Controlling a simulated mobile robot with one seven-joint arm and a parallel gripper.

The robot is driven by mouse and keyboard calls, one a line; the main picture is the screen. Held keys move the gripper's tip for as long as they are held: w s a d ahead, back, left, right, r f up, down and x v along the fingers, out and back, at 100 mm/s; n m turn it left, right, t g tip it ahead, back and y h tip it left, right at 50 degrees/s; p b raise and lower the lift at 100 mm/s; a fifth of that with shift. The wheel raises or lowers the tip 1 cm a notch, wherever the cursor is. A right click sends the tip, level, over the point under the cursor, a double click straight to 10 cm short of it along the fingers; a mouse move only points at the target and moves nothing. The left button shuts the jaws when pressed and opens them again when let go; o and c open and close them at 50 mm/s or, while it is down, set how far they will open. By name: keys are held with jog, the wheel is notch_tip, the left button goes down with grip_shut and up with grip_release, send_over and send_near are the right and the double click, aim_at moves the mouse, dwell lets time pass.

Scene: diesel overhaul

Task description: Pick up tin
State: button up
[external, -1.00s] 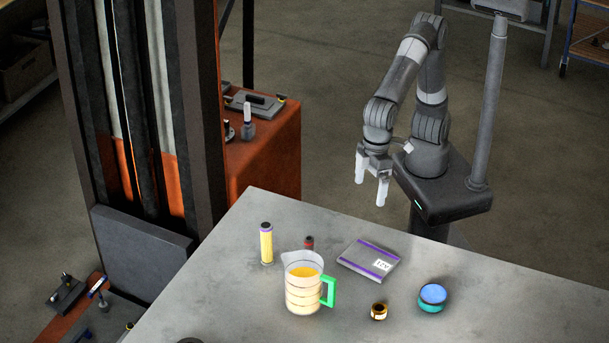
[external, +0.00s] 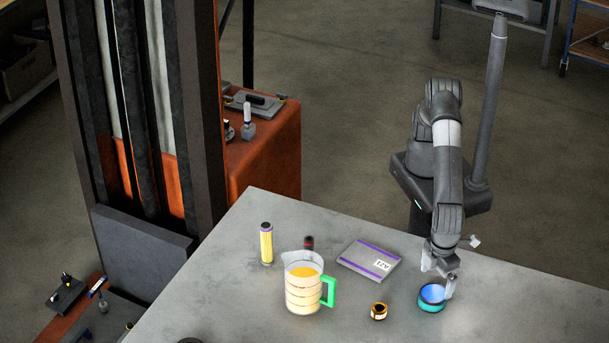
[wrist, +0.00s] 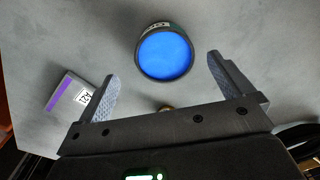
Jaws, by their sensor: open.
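The tin is a short round can with a blue top and teal side (external: 431,297), standing upright on the grey table near its right side. In the wrist view the tin (wrist: 165,54) lies ahead of my fingertips, roughly between their lines. My gripper (external: 438,277) is open and pointed down just above the tin in the external view. In the wrist view my open gripper (wrist: 162,58) has one finger on each side, with nothing held between them. Whether a finger touches the tin cannot be told.
A grey box with purple stripes (external: 369,260) lies left of the tin. A small amber jar (external: 378,312) stands nearby. A measuring jug with a green handle (external: 303,284), a yellow cylinder (external: 266,244) and a small dark red-banded item (external: 309,243) stand further left.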

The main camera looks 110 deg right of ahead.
aim_at(434, 293)
jog(key=shift+w+a+f, duration=0.1)
jog(key=shift+a+f, duration=0.05)
jog(key=shift+f, duration=1.4)
jog(key=shift+w+a+f, duration=0.1)
jog(key=shift+a+f, duration=0.05)
jog(key=shift+f, duration=1.4)
jog(key=shift+c, duration=0.3)
jog(key=c, duration=1.2)
